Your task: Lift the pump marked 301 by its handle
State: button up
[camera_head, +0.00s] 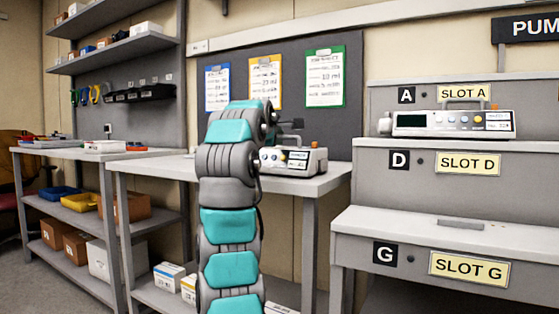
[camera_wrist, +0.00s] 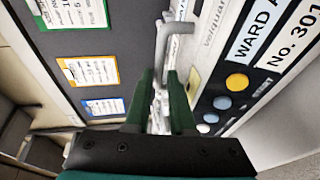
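The pump marked No. 301 (camera_wrist: 262,80) fills the right of the wrist view, tilted by the camera angle, with the label WARD A and coloured buttons. Its grey bent handle (camera_wrist: 176,28) stands out from its top, beyond and partly between my fingertips. My gripper (camera_wrist: 161,78) has two green fingers with a narrow gap between them. I see no clear contact on the handle. In the head view a white pump (camera_head: 293,161) sits on the bench, its number too small to read. My gripper (camera_head: 292,125) is just above it, partly hidden by my arm.
Another pump (camera_head: 453,123) stands on the SLOT A shelf at right. The stepped rack also has SLOT D (camera_head: 467,163) and SLOT G (camera_head: 469,268). The bench (camera_head: 325,183) is close to the board with clipboards (camera_head: 325,78). A side bench (camera_head: 60,152) holds small items.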

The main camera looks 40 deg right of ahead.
jog(key=shift+x, duration=1.45)
jog(key=shift+c, duration=0.4)
grip_shut()
